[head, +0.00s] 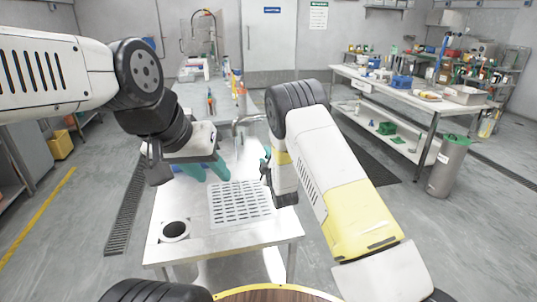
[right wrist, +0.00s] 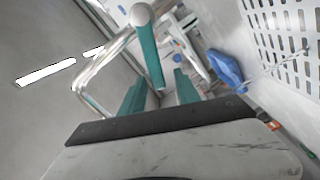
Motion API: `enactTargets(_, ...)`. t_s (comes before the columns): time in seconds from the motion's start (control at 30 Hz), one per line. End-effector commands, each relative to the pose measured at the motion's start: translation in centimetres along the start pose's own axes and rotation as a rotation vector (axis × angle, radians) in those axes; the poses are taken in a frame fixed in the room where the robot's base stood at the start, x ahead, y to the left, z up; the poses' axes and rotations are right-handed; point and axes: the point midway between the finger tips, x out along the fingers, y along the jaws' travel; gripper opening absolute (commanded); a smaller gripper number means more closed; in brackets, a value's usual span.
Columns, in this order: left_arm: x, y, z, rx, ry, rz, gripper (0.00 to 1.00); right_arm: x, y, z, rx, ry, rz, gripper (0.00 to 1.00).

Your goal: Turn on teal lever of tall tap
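The tall tap (head: 248,121) stands at the back of the metal table, its base partly hidden by my right arm. In the right wrist view its chrome pipe (right wrist: 92,82) bends at upper left, and the teal lever (right wrist: 150,57) hangs from a round white end. My right gripper (right wrist: 160,82) has two teal fingers set apart, and the lever appears between or just beyond their tips; contact cannot be told. It shows small in the head view (head: 265,166). My left gripper (head: 207,170), also teal-fingered, is over the table's left side, apparently open and empty.
The metal table (head: 205,240) has a slotted drain plate (head: 240,203) and a round hole (head: 175,231) at front left. Several bottles stand farther back. A blue object (right wrist: 224,68) lies near the right wrist. A cluttered bench (head: 400,88) and grey bin (head: 447,165) stand right.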

Motion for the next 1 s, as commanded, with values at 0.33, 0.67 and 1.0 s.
enactTargets(0.33, 0.0, 0.0, 0.0, 0.0, 0.0, 0.0, 0.36, -0.9, 0.0, -0.1, 0.0, 0.001, 0.0, 0.38)
enactTargets(0.67, 0.0, 0.0, 0.0, 0.0, 0.0, 0.0, 0.36, -6.3, 0.0, 0.0, 0.0, -0.001, -0.001, 0.38)
enactTargets(1.0, 0.0, 0.0, 0.0, 0.0, 0.0, 0.0, 0.36, -7.8, 0.0, 0.0, 0.0, 0.001, 0.002, 0.38)
